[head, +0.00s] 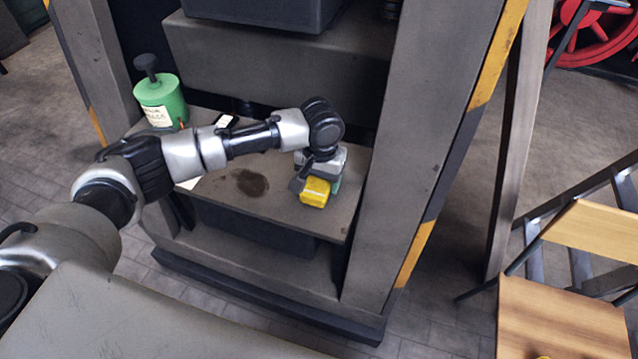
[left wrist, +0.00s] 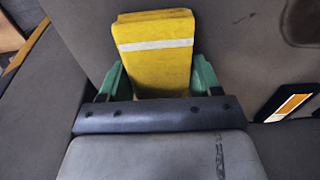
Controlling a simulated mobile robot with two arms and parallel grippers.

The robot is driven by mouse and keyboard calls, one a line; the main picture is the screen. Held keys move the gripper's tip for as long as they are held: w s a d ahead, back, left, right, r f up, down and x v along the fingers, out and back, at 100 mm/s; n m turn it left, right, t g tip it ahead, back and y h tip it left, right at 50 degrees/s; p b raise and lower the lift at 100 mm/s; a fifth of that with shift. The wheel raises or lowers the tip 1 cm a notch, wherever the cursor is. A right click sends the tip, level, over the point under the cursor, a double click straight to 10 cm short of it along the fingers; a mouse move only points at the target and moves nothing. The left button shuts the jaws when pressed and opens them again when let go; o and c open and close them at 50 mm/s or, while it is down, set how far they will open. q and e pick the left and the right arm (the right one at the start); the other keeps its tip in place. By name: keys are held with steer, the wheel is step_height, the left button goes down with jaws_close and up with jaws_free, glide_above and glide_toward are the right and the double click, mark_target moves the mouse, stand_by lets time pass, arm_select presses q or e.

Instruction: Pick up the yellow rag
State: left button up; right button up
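The yellow rag (head: 315,191) is a folded block low over the grey shelf, at the front of my left gripper (head: 325,184). In the left wrist view the rag (left wrist: 155,60) has a white stripe across it. It stands between the two green fingers of my left gripper (left wrist: 160,78), which are wide apart with a finger close along each side. I cannot tell whether they press on it. The gripper's body hides the rag's near end. I cannot tell if the rag touches the shelf. My right gripper is not in view.
A green canister (head: 163,101) with a black knob stands at the shelf's back left. A dark stain (head: 250,183) marks the shelf (head: 275,205). A dark, orange-striped post (head: 420,150) rises on the right. A wooden stool (head: 560,315) stands at lower right.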

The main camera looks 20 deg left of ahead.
mark_target(322, 180)
arm_select(q)
steer(key=shift+c, duration=1.3)
steer(key=shift+r, duration=0.45)
steer(key=r, duration=0.3)
steer(key=shift+s+d+r, duration=0.2)
steer(key=shift+d+r, duration=0.1)
steer(key=shift+r, duration=0.05)
steer(key=s+d+r, duration=0.6)
steer(key=s+d, duration=0.1)
steer(key=d, duration=0.1)
steer(key=shift+s+r, duration=0.15)
steer(key=shift+r, duration=0.05)
